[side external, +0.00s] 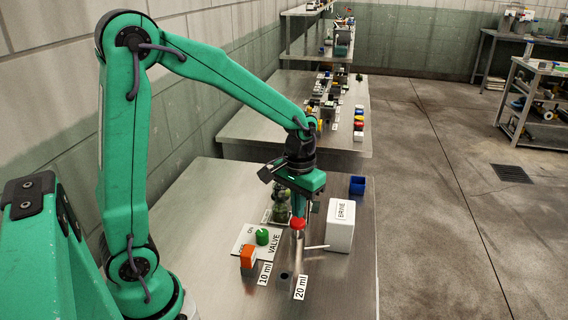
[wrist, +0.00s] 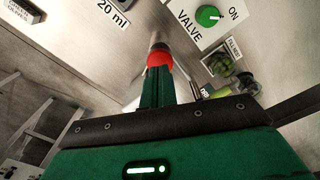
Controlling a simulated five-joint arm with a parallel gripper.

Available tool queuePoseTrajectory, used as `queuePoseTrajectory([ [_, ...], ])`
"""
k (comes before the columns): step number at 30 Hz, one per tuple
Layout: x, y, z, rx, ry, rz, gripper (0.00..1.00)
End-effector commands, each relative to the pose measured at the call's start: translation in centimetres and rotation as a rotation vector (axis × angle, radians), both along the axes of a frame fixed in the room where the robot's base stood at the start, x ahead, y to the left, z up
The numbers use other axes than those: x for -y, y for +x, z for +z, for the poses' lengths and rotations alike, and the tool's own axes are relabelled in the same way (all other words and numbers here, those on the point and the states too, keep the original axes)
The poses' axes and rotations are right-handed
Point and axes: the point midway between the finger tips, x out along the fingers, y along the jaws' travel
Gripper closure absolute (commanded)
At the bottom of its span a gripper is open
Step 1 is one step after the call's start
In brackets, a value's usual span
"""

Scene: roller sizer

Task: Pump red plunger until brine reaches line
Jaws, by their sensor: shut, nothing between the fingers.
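The red plunger (side external: 298,223) tops an upright grey metallic cylinder on the bench, behind the 20 ml label. In the wrist view its red cap (wrist: 160,58) is just beyond my fingertips. My gripper (side external: 304,212) points down, shut and empty, with its tips at the red cap; I cannot tell whether they touch it. The white box labelled BRINE (side external: 341,225) stands to the right. The green valve knob (side external: 262,236) sits on a white VALVE plate to the left; it also shows in the wrist view (wrist: 208,16). No brine level or line is readable.
An orange-topped block (side external: 248,256) stands by the 10 ml label (side external: 264,274). A small dark holder (side external: 285,278) is beside the 20 ml label (side external: 300,288). A thin white rod (side external: 317,247) lies near the box. A blue cup (side external: 357,185) is behind. The bench's front right is clear.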

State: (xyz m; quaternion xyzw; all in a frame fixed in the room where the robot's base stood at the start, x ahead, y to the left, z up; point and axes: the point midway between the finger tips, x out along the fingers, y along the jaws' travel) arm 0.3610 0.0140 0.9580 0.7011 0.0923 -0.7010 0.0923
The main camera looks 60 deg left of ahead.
Motion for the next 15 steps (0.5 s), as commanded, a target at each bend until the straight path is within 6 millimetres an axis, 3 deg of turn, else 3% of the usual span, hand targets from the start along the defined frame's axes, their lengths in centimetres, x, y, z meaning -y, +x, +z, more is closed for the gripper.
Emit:
queuePoseTrajectory([
  [15,0.0,0.03,0.41,0.001,0.0,0.0,1.0],
])
